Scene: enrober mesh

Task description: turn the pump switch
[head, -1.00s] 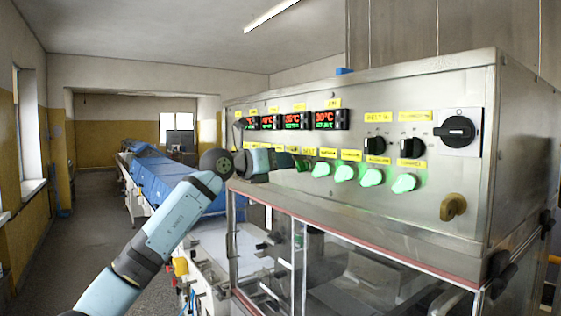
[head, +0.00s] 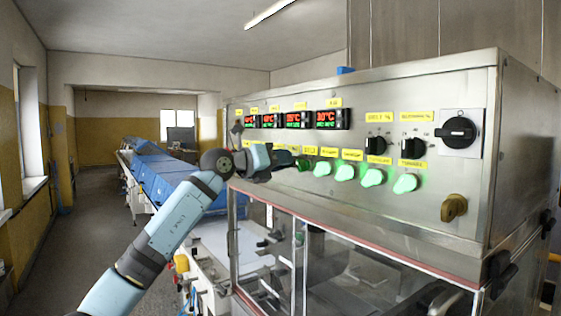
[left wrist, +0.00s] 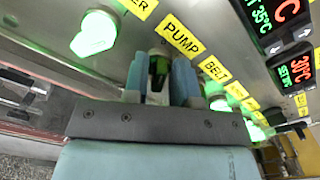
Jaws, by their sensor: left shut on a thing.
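The pump switch (left wrist: 158,68) is a green knob under the yellow PUMP label (left wrist: 181,36) in the left wrist view. It looks darker than the brightly lit green knobs on either side. My left gripper (left wrist: 158,82) is shut on it, with one light-blue finger on each side of the knob. The knob's exact turn angle is hard to tell. My right gripper is out of view.
Lit green knobs (head: 344,172) continue to the right along the steel panel (head: 470,185). Above are red-green temperature displays (head: 298,119), black selector knobs (head: 413,147) and a large black rotary switch (head: 457,132). A brass-coloured handle (head: 454,207) sticks out lower right.

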